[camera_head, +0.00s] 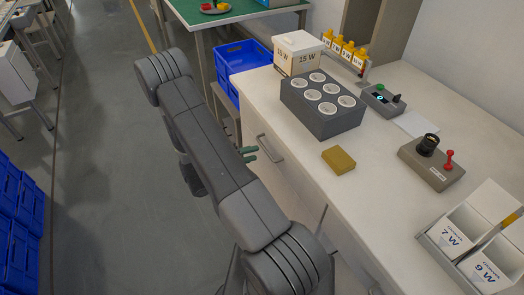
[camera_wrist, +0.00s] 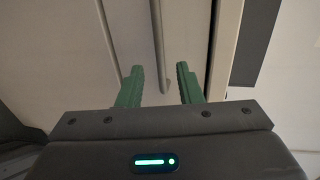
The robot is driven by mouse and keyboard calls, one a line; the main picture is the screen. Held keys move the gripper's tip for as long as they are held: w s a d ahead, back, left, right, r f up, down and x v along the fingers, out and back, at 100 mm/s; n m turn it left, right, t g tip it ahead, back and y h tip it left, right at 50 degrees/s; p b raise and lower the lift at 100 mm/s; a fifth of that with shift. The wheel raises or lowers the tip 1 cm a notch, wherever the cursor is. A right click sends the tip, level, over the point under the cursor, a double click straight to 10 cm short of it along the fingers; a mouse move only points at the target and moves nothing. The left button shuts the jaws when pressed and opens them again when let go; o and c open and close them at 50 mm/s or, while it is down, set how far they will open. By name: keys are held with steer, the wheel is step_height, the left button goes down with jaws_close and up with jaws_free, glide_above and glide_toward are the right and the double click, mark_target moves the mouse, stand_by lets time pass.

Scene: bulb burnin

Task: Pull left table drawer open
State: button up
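The white table (camera_head: 385,172) has a left drawer (camera_head: 257,122) in its front, with a grey bar handle (camera_head: 270,148). The drawer looks closed. My gripper (camera_head: 249,154) is at this drawer front, just left of the handle. In the wrist view my gripper (camera_wrist: 160,74) has its two green fingers apart, with nothing held between them. The handle (camera_wrist: 159,45) shows there as a long bar ahead, lined up with the gap between the fingertips. I cannot tell whether the fingertips reach past it. My arm hides part of the table front.
On the table are a grey block with round sockets (camera_head: 322,112), a yellow block (camera_head: 338,160), a control box (camera_head: 432,163) and white bins (camera_head: 470,245). Blue crates (camera_head: 240,62) stand beyond the table's far end. The floor (camera_head: 100,190) at left is clear.

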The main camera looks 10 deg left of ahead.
steer(key=shift+x, duration=2.45)
steer(key=shift+c, duration=0.2)
jaws_close()
